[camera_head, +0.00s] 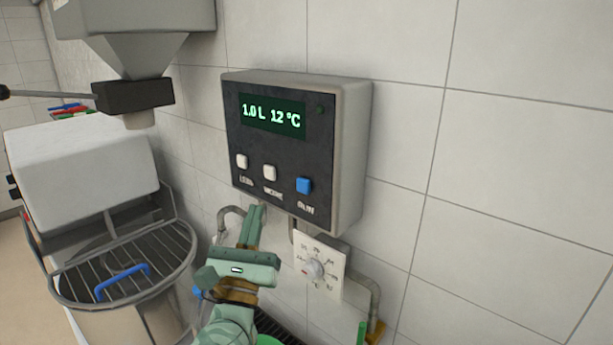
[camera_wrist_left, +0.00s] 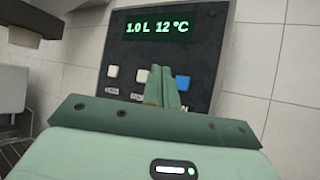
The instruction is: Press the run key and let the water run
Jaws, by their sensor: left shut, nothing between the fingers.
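The water meter box (camera_head: 356,150) is mounted on the tiled wall, and its display (camera_head: 272,117) reads 1.0 L 12 °C. The blue run key (camera_head: 304,186) is at the right of a row, with a white MORE key (camera_head: 270,172) and a white LESS key (camera_head: 242,161) to its left. My left gripper (camera_head: 256,210) is shut and empty, just below the box. In the left wrist view the run key (camera_wrist_left: 183,82) shows just right of the fingertips (camera_wrist_left: 162,72). I cannot tell from the views whether they touch the panel. My right gripper is not in view.
A dial plate (camera_head: 318,270) and pipes (camera_head: 372,300) sit on the wall below the box. A mixer with a wire guard (camera_head: 185,243) stands at the left, under a grey hopper (camera_head: 140,52). The wall to the right is bare.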

